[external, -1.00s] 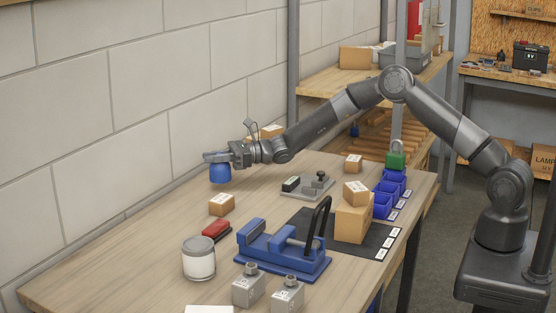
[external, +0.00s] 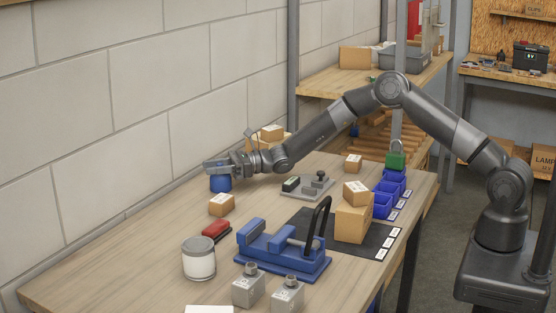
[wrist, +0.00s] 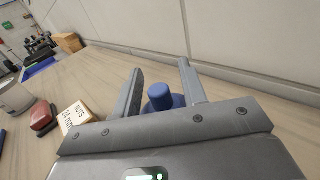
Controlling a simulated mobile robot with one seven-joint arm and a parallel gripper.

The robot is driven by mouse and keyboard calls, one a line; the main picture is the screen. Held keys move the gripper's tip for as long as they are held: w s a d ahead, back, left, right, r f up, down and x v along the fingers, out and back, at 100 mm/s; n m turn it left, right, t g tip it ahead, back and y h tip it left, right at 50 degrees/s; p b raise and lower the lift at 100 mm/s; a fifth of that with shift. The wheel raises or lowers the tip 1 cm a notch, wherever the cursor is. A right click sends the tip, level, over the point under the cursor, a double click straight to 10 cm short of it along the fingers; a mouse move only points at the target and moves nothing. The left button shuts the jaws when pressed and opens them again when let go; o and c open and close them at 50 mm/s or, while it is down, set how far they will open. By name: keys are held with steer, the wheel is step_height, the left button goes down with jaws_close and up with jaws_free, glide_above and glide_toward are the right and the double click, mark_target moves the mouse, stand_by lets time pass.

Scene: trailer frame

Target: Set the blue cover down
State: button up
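The blue cover (external: 220,184) is at the far left of the bench, behind the small cardboard box. It looks upright and appears to rest on the bench top, though its underside contact is not clear. In the wrist view, the cover (wrist: 160,100) shows a round knob above a wider base, between the two fingers. My gripper (external: 213,168) is low over the cover and hides its top in the external view. In the wrist view, my gripper's (wrist: 161,75) fingers stand apart, with gaps beside the knob.
A small cardboard box (external: 222,204) is just in front of the cover, with a red stapler-like item (external: 215,230) and a white jar (external: 198,259) nearer. A blue vise-like fixture (external: 283,250) stands to the right. The wall (external: 150,130) runs close behind. Bare bench lies left.

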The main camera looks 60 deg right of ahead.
steer(key=shift+r, duration=0.1)
steer(key=shift+s+d, duration=0.1)
steer(key=shift+d, duration=0.05)
steer(key=v, duration=1.1)
steer(key=shift+s+d+r, duration=0.1)
steer(key=shift+s+d, duration=0.05)
steer(key=shift+s, duration=0.1)
steer(key=s+a+r+n+g+h, duration=0.1)
steer(key=s+a+r+n+g, duration=0.15)
steer(key=s+r+n, duration=0.35)
steer(key=s+a+r+n+g, duration=0.2)
steer(key=s+n+g, duration=0.15)
steer(key=s, duration=0.45)
steer(key=s+a+r+n+g+h, duration=0.1)
steer(key=s+a+r+n+g, duration=0.2)
steer(key=s+n, duration=0.4)
steer(key=s+d+r+n+h, duration=0.1)
steer(key=s+d+n+h, duration=0.2)
steer(key=s, duration=0.7)
steer(key=s+d+r+n+t+h, duration=0.1)
steer(key=s+d+n+h, duration=0.3)
steer(key=s+d, duration=0.4)
steer(key=s+d+r+n+h, duration=0.3)
steer(key=s+d, duration=0.2)
steer(key=s, duration=0.6)
steer(key=shift+s+d+r+t+h, duration=0.2)
steer(key=shift+s+r+t+h, duration=0.1)
steer(key=shift+t+h, duration=0.1)
steer(key=shift+n, duration=0.25)
